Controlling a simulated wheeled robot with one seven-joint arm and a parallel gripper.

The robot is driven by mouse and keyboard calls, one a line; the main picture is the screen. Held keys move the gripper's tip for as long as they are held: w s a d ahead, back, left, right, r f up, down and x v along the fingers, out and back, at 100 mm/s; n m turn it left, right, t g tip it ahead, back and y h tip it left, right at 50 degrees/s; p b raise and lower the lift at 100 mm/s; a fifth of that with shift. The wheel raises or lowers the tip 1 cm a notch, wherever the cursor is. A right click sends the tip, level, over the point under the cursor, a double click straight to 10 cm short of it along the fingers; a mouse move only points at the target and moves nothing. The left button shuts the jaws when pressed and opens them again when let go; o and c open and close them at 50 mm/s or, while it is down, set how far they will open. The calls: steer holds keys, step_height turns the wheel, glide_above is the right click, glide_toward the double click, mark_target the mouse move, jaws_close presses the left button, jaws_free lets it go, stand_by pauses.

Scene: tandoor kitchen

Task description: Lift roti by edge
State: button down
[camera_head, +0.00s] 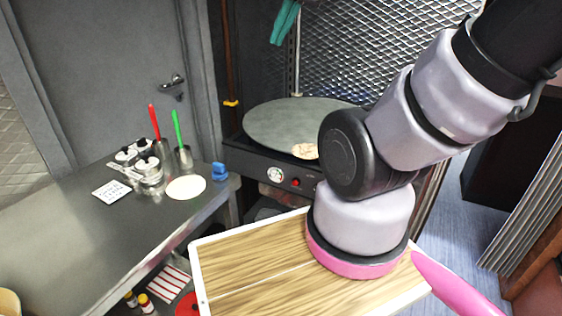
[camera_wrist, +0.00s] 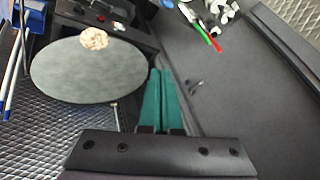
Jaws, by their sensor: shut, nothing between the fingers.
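The roti (camera_head: 305,151) is a small pale, brown-flecked round lying flat near the front edge of the large grey round griddle (camera_head: 280,125). My arm partly covers the griddle's right side in the head view. In the wrist view the roti (camera_wrist: 94,39) lies at the griddle's upper rim, with the griddle (camera_wrist: 88,75) fully visible. My gripper (camera_head: 277,42) has teal fingers and hangs at the top of the head view, above and behind the griddle, clear of the roti. In the wrist view the fingers (camera_wrist: 161,74) are together and empty, to the right of the griddle.
A steel counter (camera_head: 60,225) at left bears a flat white disc (camera_head: 186,188), lidded jars (camera_head: 150,172), a blue object (camera_head: 219,171) and cups with red and green handles. A mesh wall (camera_head: 370,55) stands behind the griddle. A wood-topped tray (camera_head: 250,262) is in front.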

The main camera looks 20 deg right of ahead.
steer(key=w, duration=0.1)
steer(key=m+g+h, duration=0.2)
steer(key=m+g, duration=0.5)
steer(key=m, duration=0.3)
glide_above(295, 155)
steer(key=s+a, duration=0.2)
steer(key=a, duration=0.3)
step_height(295, 155, down, 32)
steer(key=w+d+f, duration=0.1)
steer(key=d+f, duration=0.2)
steer(key=f, duration=0.7)
steer(key=shift+w+d, duration=0.15)
steer(key=shift+d, duration=0.1)
steer(key=shift+r, duration=0.1)
steer(key=shift+w+d, duration=0.25)
steer(key=shift+d, duration=0.55)
